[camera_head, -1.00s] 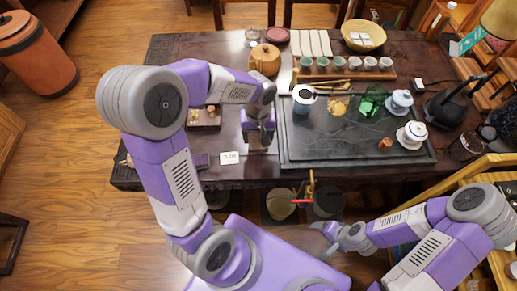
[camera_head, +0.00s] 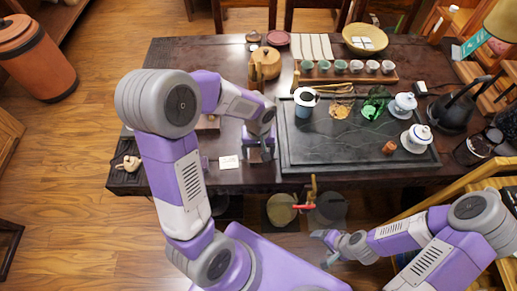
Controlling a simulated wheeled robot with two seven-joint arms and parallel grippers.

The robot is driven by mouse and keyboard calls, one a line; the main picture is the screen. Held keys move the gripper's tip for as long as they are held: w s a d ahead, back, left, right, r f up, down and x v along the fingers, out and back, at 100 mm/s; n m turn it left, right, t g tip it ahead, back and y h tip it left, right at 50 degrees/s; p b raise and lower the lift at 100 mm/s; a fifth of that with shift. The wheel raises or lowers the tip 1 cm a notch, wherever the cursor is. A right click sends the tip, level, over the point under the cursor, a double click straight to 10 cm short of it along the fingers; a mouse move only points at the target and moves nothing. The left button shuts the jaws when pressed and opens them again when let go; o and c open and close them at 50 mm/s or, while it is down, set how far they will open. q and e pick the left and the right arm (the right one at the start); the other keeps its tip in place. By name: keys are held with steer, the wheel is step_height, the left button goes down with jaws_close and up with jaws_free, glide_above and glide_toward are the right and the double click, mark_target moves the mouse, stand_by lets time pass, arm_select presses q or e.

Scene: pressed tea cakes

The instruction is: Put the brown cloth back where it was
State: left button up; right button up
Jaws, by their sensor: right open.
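I cannot make out a brown cloth for certain in this view. My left gripper (camera_head: 260,151) points down over the front part of the dark wooden table (camera_head: 225,178), just left of the black tea tray (camera_head: 310,163). Its fingertips are small and dark against the table, so I cannot tell whether they hold anything. My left arm covers part of the table's left side. My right gripper (camera_head: 325,240) is open and empty, low in front of the table and clear of the tabletop.
A white card (camera_head: 229,162) lies left of my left gripper. A blue-and-white cup (camera_head: 305,99), a green glass pitcher (camera_head: 374,102) and lidded white bowls (camera_head: 415,138) stand on the tray. A wooden teapot (camera_head: 266,62) stands behind. A small pale figurine (camera_head: 128,163) is at the left.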

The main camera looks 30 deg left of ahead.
mark_target(258, 152)
arm_select(q)
steer(key=shift+o, duration=0.7)
steer(key=shift+r, duration=0.2)
step_height(258, 152, up, 12)
steer(key=p, duration=0.4)
steer(key=shift+s, duration=0.1)
